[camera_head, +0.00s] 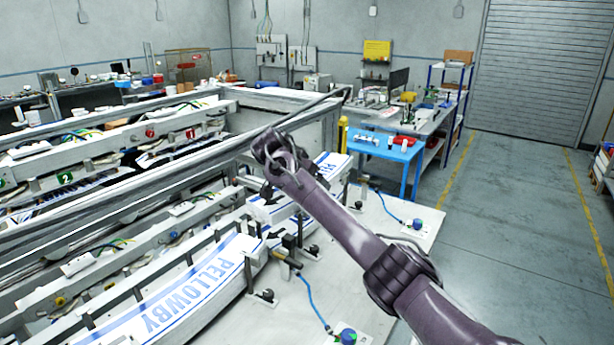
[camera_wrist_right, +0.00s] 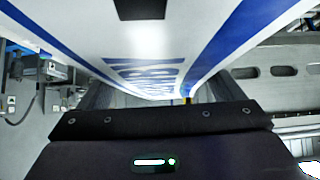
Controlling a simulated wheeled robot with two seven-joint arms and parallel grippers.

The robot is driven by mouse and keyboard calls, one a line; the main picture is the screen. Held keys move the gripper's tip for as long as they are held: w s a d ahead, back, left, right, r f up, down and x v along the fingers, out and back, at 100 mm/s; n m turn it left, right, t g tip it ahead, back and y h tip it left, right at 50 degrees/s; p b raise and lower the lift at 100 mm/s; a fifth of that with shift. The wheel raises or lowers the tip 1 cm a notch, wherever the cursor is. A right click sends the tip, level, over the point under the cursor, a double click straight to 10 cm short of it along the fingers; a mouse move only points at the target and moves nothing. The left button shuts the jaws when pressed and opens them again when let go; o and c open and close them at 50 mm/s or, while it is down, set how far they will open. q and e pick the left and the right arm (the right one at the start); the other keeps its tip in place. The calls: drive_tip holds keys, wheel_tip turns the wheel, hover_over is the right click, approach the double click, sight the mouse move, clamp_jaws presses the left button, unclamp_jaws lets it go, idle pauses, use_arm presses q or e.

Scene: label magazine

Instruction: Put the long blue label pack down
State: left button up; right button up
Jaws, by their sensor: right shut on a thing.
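My right gripper (camera_head: 268,190) reaches in from the right, mostly hidden behind its own wrist, and points down at a long white label pack with blue stripes (camera_head: 328,172). In the right wrist view the same pack (camera_wrist_right: 205,45) fills the upper middle, its blue lettering running away from the camera. The dark gripper body (camera_wrist_right: 160,118) is close against it and the jaws are shut on it. My arm hides the pack's middle, so I cannot tell whether it touches the bed below. My left gripper is not in view.
Another blue-striped pack marked PELLOWBY (camera_head: 200,290) lies in the nearer channel, beside upright guide rods. Small fittings with blue hoses (camera_head: 345,337) stand on the pale machine plate (camera_head: 375,235). A blue table (camera_head: 385,148) stands behind. The floor at right is clear.

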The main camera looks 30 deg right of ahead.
drive_tip(key=o, duration=1.2)
drive_tip(key=shift+s+a+r+b, duration=0.1)
drive_tip(key=shift+a+b, duration=0.05)
drive_tip(key=shift+b, duration=0.2)
drive_tip(key=b+v, duration=0.5)
drive_tip(key=v, duration=0.5)
drive_tip(key=shift+a+r+b, duration=0.15)
drive_tip(key=shift+a+b, duration=0.05)
drive_tip(key=shift+b, duration=0.2)
drive_tip(key=shift+s+a+r, duration=0.2)
drive_tip(key=shift+a+r, duration=0.05)
drive_tip(key=shift+r, duration=0.25)
